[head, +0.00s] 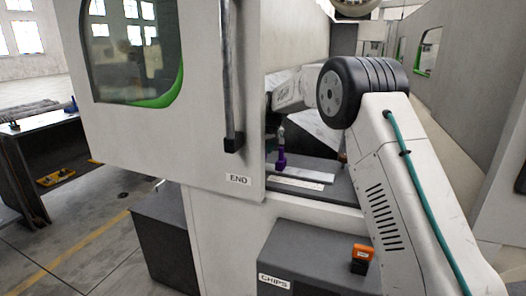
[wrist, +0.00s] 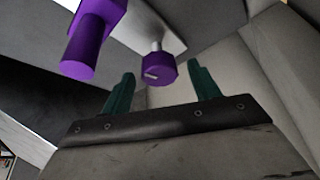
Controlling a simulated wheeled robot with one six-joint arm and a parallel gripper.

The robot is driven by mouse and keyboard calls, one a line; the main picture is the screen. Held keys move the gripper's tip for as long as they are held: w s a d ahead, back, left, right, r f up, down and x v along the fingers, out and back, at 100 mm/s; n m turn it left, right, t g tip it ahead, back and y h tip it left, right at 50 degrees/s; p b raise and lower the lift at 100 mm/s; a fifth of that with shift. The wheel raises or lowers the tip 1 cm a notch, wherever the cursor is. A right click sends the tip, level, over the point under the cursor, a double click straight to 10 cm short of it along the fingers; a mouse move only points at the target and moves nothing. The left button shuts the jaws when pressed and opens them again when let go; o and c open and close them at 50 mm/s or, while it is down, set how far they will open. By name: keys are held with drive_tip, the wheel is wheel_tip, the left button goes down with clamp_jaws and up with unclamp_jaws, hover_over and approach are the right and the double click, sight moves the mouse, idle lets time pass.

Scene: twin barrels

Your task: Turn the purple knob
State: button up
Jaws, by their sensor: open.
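In the wrist view, a short purple knob (wrist: 161,69) on a pale shaft shows between the two dark green fingertips of my gripper (wrist: 161,72). The fingers stand apart, one on each side of the knob in the picture, and no contact shows. I cannot tell how far beyond the tips it lies. A larger purple cylindrical part (wrist: 83,52) is to its upper left. In the head view, a small purple fitting (head: 281,159) stands upright in the machine's opening. My fingers cannot be made out there; my arm covers part of the opening.
The machine's door (head: 165,125), labelled END, with a dark vertical handle (head: 232,75), borders the opening on the left. A grey ledge (head: 340,190) lies below the fitting. A CHIPS bin (head: 305,265) stands beneath. Open floor and a dark workbench (head: 45,160) are at left.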

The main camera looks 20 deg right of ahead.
drive_tip(key=shift+c, duration=0.3)
drive_tip(key=c, duration=0.9)
drive_tip(key=shift+d+f+n+g+y, duration=0.1)
drive_tip(key=shift+n+g+y, duration=0.3)
drive_tip(key=shift+n, duration=1.2)
drive_tip(key=o, duration=1)
drive_tip(key=shift+c, duration=0.2)
drive_tip(key=v, duration=0.7)
drive_tip(key=shift+r, duration=0.35)
